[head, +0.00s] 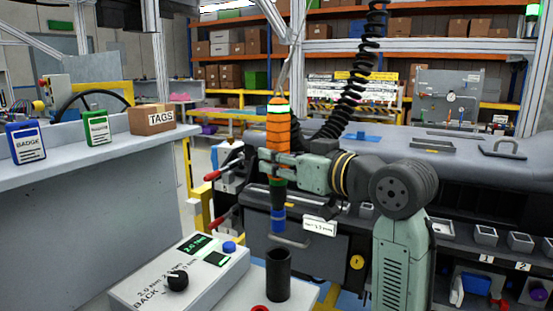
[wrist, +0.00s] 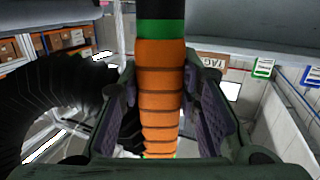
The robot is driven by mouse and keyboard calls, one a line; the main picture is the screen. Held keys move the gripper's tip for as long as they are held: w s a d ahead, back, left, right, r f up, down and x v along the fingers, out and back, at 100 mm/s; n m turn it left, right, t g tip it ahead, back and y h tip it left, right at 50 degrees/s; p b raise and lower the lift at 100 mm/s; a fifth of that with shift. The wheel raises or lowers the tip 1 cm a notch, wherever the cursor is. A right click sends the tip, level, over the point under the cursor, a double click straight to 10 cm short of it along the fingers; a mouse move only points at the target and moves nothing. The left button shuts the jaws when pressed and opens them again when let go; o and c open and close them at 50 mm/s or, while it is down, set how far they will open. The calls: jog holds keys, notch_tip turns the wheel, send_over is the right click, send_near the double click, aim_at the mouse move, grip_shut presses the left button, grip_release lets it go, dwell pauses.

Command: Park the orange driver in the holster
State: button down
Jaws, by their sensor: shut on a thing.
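The orange driver (head: 279,135) hangs upright in the head view, with a blue tip (head: 278,219) at its lower end and a cable at its top. My gripper (head: 275,158) is shut on its orange grip, which also shows between the fingers in the wrist view (wrist: 160,90). The holster, a dark open-topped cup (head: 278,275), stands at the bottom middle of the head view, beside the white control box. The driver's tip is above the holster and apart from it, nearly in line with it in the picture. The inside of the holster is mostly hidden.
The white control box (head: 180,278) with a black knob and green display stands left of the holster. A red ring (head: 260,308) lies near the bottom edge. A black coiled hose (head: 357,75) hangs behind my arm. The grey dashboard (head: 440,165) fills the right side.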

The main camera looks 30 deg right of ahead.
dwell(0.4)
jog(key=shift+f+b, duration=5.6)
jog(key=shift+f, duration=2.5)
jog(key=c, duration=1.1)
grip_release()
jog(key=shift+s, duration=0.1)
send_near(280, 232)
jog(key=shift+s+d+f, duration=0.5)
jog(key=shift+s, duration=0.05)
